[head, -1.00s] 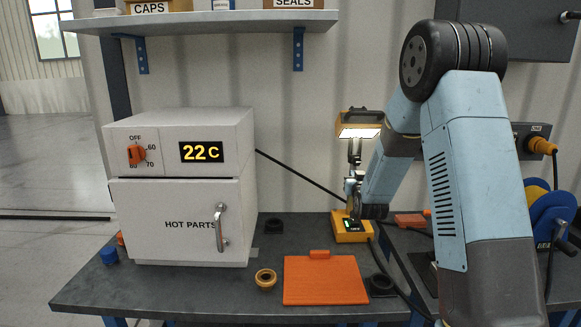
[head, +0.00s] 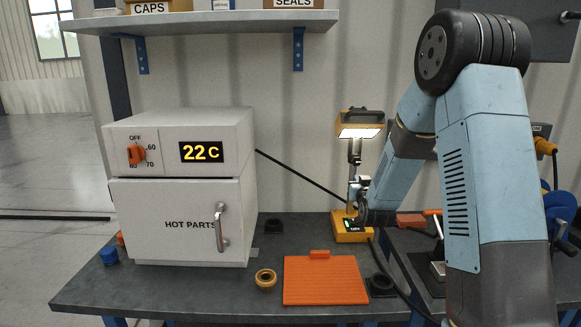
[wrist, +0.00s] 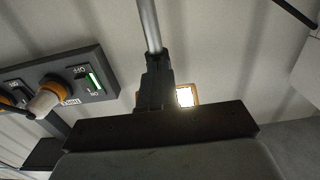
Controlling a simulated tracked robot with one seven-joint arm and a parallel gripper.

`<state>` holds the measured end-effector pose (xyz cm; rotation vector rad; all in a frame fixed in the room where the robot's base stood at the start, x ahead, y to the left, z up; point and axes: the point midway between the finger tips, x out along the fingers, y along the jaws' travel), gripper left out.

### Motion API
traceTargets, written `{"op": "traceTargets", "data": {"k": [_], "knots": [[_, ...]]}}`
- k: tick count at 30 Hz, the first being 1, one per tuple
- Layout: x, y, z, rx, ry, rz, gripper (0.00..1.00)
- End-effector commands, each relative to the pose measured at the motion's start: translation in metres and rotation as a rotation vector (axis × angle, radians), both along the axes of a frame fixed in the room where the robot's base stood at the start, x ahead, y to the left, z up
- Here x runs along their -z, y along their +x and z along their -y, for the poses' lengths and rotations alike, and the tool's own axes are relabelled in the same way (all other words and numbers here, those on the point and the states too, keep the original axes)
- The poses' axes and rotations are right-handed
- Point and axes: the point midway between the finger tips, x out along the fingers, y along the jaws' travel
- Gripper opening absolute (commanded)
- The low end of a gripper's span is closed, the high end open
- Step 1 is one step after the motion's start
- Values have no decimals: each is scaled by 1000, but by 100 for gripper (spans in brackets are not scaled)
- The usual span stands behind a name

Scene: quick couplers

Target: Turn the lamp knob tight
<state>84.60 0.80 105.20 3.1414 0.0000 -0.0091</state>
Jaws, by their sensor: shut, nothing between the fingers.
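The yellow work lamp has a lit head (head: 360,125), a slim grey post (head: 354,160) and a yellow base (head: 352,236) on the bench. My gripper (head: 361,185) is beside the lower part of the post, just above the base. It is shut and empty. In the wrist view the dark fingers (wrist: 156,82) are together, in line with a grey rod (wrist: 149,25), apparently the post; contact cannot be told. The lit lamp head (wrist: 184,97) shows just behind them. I cannot make out the lamp knob in either view; my gripper may hide it.
A white hot-parts oven (head: 181,190) stands at left. An orange board (head: 325,281) and a brass-coloured ring (head: 265,280) lie on the bench front. A black cable (head: 300,178) runs behind the lamp. A socket panel (wrist: 72,88) with an orange plug shows in the wrist view.

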Motion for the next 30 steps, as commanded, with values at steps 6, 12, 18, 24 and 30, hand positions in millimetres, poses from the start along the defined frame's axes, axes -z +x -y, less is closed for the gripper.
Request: {"op": "traceTargets", "data": {"k": [6,12,18,24,30], "knots": [[-1,-3,13,4,3,-1,0],[-4,-6,19,2,2,2,0],[-6,-7,21,1,0,5,0],[-6,2,21,0,1,6,0],[-6,25,21,0,1,6,0]]}}
